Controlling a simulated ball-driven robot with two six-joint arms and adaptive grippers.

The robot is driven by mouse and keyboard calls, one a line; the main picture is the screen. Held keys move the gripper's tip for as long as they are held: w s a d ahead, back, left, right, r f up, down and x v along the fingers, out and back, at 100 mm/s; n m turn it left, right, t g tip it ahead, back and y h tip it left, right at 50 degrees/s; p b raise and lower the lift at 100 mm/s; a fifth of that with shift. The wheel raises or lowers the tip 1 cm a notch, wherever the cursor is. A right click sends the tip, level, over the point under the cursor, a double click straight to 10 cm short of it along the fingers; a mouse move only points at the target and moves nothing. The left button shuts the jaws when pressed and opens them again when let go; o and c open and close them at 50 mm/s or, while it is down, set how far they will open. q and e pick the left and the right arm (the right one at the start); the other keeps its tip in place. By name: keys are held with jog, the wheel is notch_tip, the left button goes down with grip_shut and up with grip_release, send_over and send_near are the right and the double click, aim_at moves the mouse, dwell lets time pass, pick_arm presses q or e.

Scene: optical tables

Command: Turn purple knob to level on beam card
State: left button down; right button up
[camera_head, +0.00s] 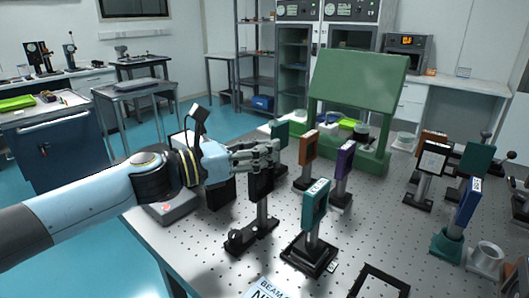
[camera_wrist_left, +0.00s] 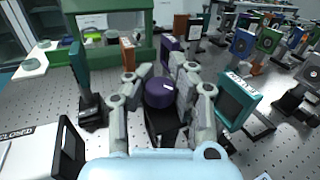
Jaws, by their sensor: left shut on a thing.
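The purple knob (camera_wrist_left: 160,92) is between the fingers of my left gripper (camera_wrist_left: 158,88) in the left wrist view. It sits on top of a black post mount, which shows in the head view (camera_head: 262,188) below the fingers. My left gripper (camera_head: 262,157) comes in from the left in the head view and is shut on the knob, hiding it there. The beam card (camera_head: 266,290) lies at the bottom edge of the head view, cut off, so its full text cannot be read. My right gripper is in neither view.
A teal-framed mount (camera_head: 315,207) stands close to the right of the black mount. A purple-framed mount (camera_head: 343,160) and an orange-framed one (camera_head: 308,147) stand behind. A green panel (camera_head: 358,85) rises at the back. A blue-framed mount (camera_head: 467,205) stands at the right.

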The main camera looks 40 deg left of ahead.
pick_arm(q)
jog(key=shift+s+f, duration=0.1)
jog(key=shift+f, duration=0.1)
jog(key=c, duration=1)
grip_release()
jog(key=shift+s+a+r, duration=0.15)
jog(key=shift+s, duration=0.05)
jog(key=shift+c, duration=0.2)
jog(key=shift+w, duration=0.15)
notch_tip(320, 180, up, 10)
